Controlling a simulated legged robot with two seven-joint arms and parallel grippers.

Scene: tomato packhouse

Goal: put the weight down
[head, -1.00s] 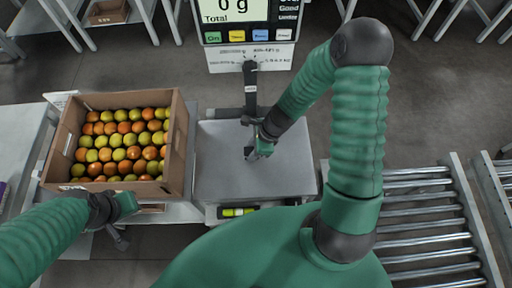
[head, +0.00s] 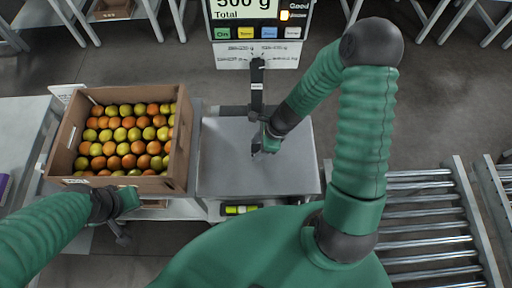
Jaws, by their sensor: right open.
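My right gripper (head: 262,150) is open, low over the grey plate of the scale (head: 225,172). The weight cannot be made out clearly; the gripper and the arm above it cover the spot. The scale's display (head: 242,8) reads 500 g, with an orange mark lit at its right. My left gripper (head: 128,210) is by the lower front of the tomato crate, and its fingers are too unclear to read.
A cardboard crate (head: 68,135) full of red, orange and green tomatoes stands left of the scale. A roller conveyor (head: 425,215) lies to the right. A black post (head: 257,85) carries the display behind the plate. Most of the plate is bare.

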